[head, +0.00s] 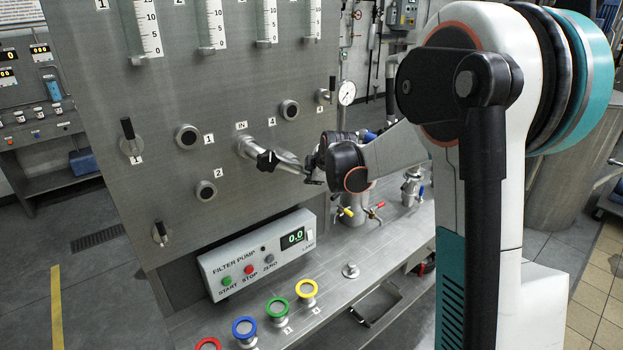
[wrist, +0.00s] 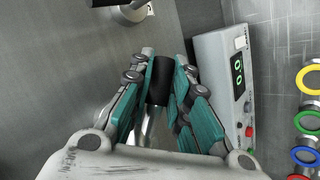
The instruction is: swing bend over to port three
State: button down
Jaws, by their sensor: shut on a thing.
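The bend (head: 284,157) is a bright steel pipe. It stands out from the grey panel at the port marked IN and has a black star-shaped knob near the panel. My gripper (head: 313,172) is at its outer end, partly hidden by my own arm. In the wrist view, the teal fingers of my gripper (wrist: 162,85) are shut on a black grip (wrist: 160,82), with bright steel of the bend (wrist: 148,125) below it.
Other round ports, one (head: 187,136) and two (head: 206,190), lie left of IN. A filter pump box (head: 258,255) reading 0.0 sits below, also in the wrist view (wrist: 222,85). Black-handled levers (head: 129,130), coloured rings (head: 306,289) and a gauge (head: 346,92) are nearby.

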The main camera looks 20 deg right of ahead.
jog(key=c, duration=1.5)
grip_release()
jog(key=v, duration=1.2)
